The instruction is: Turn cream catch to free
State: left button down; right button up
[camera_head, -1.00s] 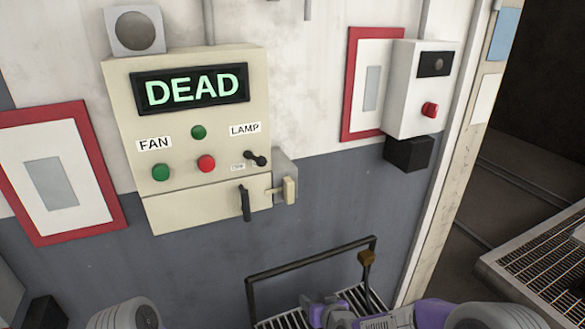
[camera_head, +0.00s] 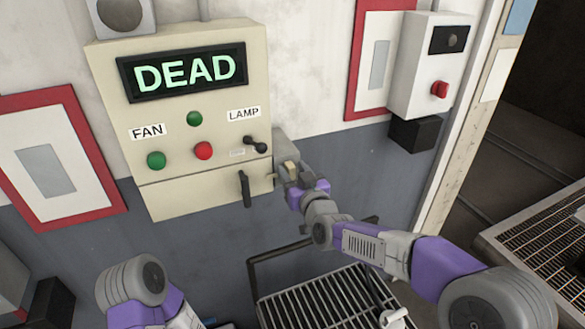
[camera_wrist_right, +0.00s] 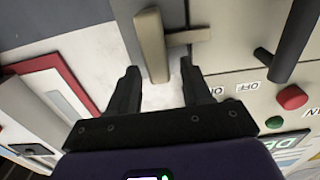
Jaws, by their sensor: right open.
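The cream catch (camera_head: 291,170) is a small upright block on a grey plate at the right side of the cream control box (camera_head: 190,185). In the head view my right gripper (camera_head: 289,179) is at the catch and partly covers it. In the right wrist view the catch (camera_wrist_right: 151,38) is a cream bar joined to a cross arm. Its end lies between the two open dark fingers of my right gripper (camera_wrist_right: 159,68), with a gap on each side. Whether either finger touches it I cannot tell. My left gripper is out of view.
A black handle (camera_head: 245,189) hangs just left of the catch, and a black toggle (camera_head: 256,145) sits above it. The box's screen (camera_head: 188,72) reads DEAD. A dark rail (camera_head: 262,258) and a slatted grate (camera_head: 330,295) are below. A white box with a red button (camera_head: 415,75) is at right.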

jog(key=shift+w+a, duration=0.1)
jog(key=shift+w, duration=0.25)
jog(key=shift+c, duration=0.5)
grip_shut()
jog(key=shift+f+m+b, duration=0.15)
jog(key=shift+m+b, duration=0.55)
jog(key=shift+b, duration=0.35)
jog(key=m+b, duration=0.4)
jog(key=m, duration=0.1)
jog(key=d+f+m+b, duration=0.1)
jog(key=m+b, duration=0.4)
jog(key=m, duration=0.1)
jog(key=w+d+f+m+b, duration=0.1)
jog(key=m+b, duration=0.4)
jog(key=shift+d+f, duration=0.2)
jog(key=shift+m, duration=0.5)
